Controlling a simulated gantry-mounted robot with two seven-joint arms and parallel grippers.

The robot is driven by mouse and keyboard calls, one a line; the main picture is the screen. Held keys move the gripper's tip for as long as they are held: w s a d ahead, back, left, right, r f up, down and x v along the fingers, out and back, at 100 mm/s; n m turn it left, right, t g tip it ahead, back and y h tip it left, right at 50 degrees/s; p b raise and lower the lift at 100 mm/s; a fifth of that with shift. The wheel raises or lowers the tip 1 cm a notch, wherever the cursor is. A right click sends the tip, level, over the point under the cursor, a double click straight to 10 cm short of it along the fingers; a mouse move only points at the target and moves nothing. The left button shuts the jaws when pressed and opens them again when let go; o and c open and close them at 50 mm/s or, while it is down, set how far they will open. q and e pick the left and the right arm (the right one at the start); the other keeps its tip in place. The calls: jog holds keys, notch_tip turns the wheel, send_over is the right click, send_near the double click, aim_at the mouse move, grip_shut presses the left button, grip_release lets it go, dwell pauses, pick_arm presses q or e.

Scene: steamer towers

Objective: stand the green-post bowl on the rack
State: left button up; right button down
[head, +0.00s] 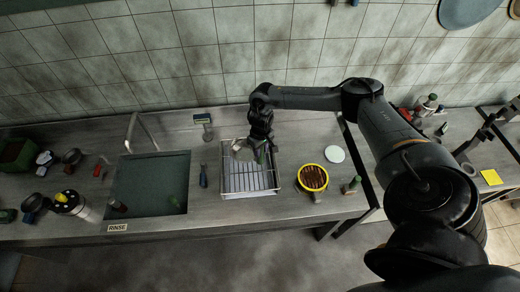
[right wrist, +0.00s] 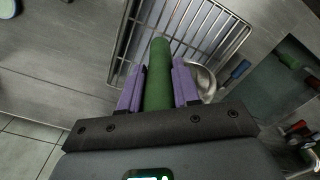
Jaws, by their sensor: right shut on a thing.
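The rack (head: 250,188) is a wire dish rack on the steel counter, right of the sink. My right gripper (head: 262,150) is over the rack's back part. In the right wrist view its purple fingers (right wrist: 158,88) are shut on a green post (right wrist: 158,70). A grey metal bowl (right wrist: 204,80) shows beside the fingers, partly hidden by one of them; it also shows, tilted, in the head view (head: 243,151). The post's joint with the bowl is hidden. I cannot tell whether the bowl touches the rack. My left gripper is not in view.
The sink (head: 150,185) lies left of the rack, with another green post (head: 175,201) in it. A blue-handled tool (head: 203,176) lies between them. A yellow-rimmed round container (head: 313,178) and a pale disc (head: 334,154) are to the right. The tiled wall stands behind.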

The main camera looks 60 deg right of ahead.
aim_at(260, 159)
notch_tip(260, 159, down, 3)
jog(key=shift+b, duration=0.35)
jog(key=shift+f+b, duration=0.45)
jog(key=shift+f, duration=1)
jog(key=shift+f+b, duration=0.4)
jog(key=shift+f, duration=0.1)
jog(key=c, duration=0.7)
grip_release()
jog(key=shift+c, duration=0.2)
